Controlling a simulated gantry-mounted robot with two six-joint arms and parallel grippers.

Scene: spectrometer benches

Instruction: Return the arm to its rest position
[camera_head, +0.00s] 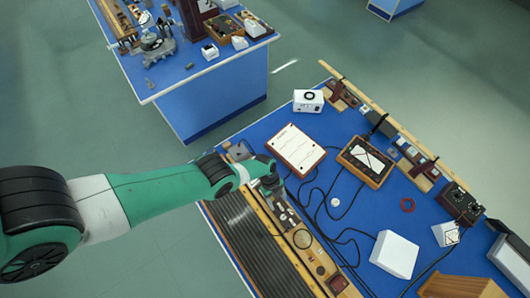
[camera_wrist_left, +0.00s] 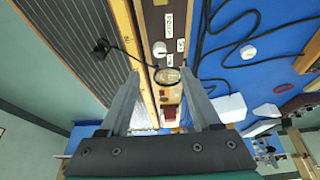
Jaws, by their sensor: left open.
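My left arm (camera_head: 160,195), green with black joints, reaches in from the left over the near edge of the blue bench. Its gripper (camera_head: 278,190) is small in the head view and partly hidden by the wrist. In the left wrist view the two grey fingers of the left gripper (camera_wrist_left: 162,75) stand apart with nothing gripped between them. Beyond them shows a long board with labels and a round ring-like part (camera_wrist_left: 167,76). I cannot tell how high the gripper is above the bench. My right gripper is in neither view.
The blue bench (camera_head: 345,208) holds a ribbed panel (camera_head: 250,245), a framed white sheet (camera_head: 296,148), a framed meter (camera_head: 366,160), a white box (camera_head: 394,254) and loose black cables. A second bench (camera_head: 215,95) stands behind, across open floor (camera_head: 420,60).

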